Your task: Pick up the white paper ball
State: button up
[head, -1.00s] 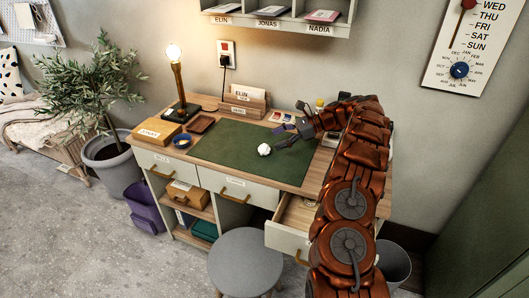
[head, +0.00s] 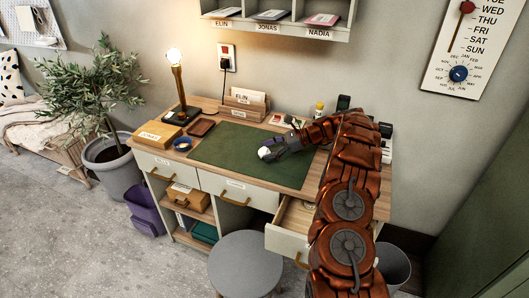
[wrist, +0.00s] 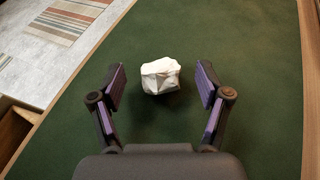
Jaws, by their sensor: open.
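The white paper ball (wrist: 160,76) lies on the green desk mat (wrist: 240,30), crumpled and off-white. In the wrist view it sits between and slightly beyond the tips of my gripper (wrist: 160,84), with a gap on either side. My gripper is open, its purple-padded fingers spread apart. In the head view my gripper (head: 270,151) is low over the mat (head: 225,150), and the paper ball (head: 264,152) shows at its fingertips, partly covered.
An open drawer (head: 289,243) juts out at the desk's front right. A grey stool (head: 246,263) stands before the desk. The mat around the ball is clear.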

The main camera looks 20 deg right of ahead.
jog(key=shift+x, duration=0.85)
jog(key=c, duration=0.8)
